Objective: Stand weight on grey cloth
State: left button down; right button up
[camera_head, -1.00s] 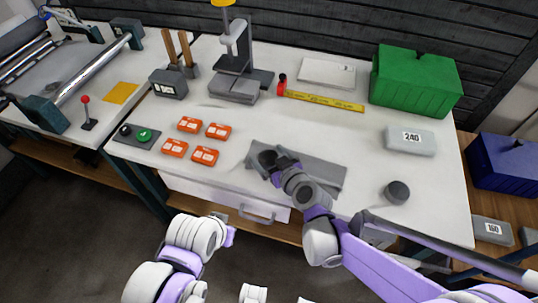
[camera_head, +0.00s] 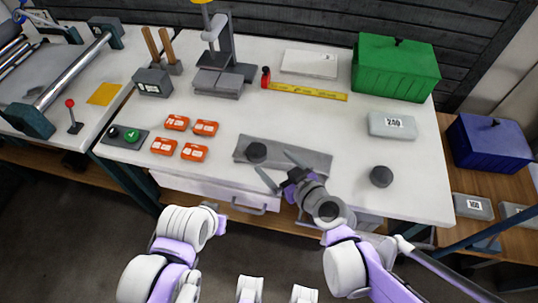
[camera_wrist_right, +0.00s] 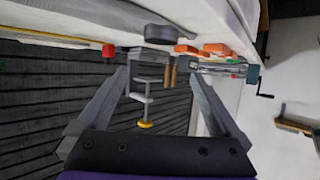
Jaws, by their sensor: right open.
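A dark grey round weight (camera_head: 256,152) stands on the left part of the grey cloth (camera_head: 315,160), which lies flat near the table's front edge. A second dark round weight (camera_head: 381,176) stands on the bare table to the right. My right gripper (camera_head: 272,161) is open and empty, its fingers pointing at the weight on the cloth and apart from it. In the right wrist view a dark round weight (camera_wrist_right: 214,47) shows beyond the open fingers (camera_wrist_right: 163,72). My left gripper (camera_head: 215,218) is low in front of the table; its jaws are not clear.
Orange labelled packs (camera_head: 194,152) lie left of the cloth. A grey box marked 240 (camera_head: 391,125) and a green bin (camera_head: 395,70) are at the right. A yellow ruler (camera_head: 310,91) and a stand (camera_head: 220,80) are at the back. Table between cloth and ruler is clear.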

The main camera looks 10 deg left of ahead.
jog(key=shift+s+d+r, duration=0.15)
jog(key=shift+s+d, duration=0.05)
jog(key=s+d+f+m+g+h, duration=0.2)
jog(key=s+d+m+h, duration=0.2)
jog(key=s+d, duration=0.3)
jog(key=s+d+f+m+g+h, duration=0.3)
jog(key=s+d, duration=0.4)
jog(key=d, duration=0.9)
jog(key=shift+s+f+m+h, duration=0.15)
jog(key=shift+f+m+h, duration=0.15)
jog(key=shift+m+h, duration=0.65)
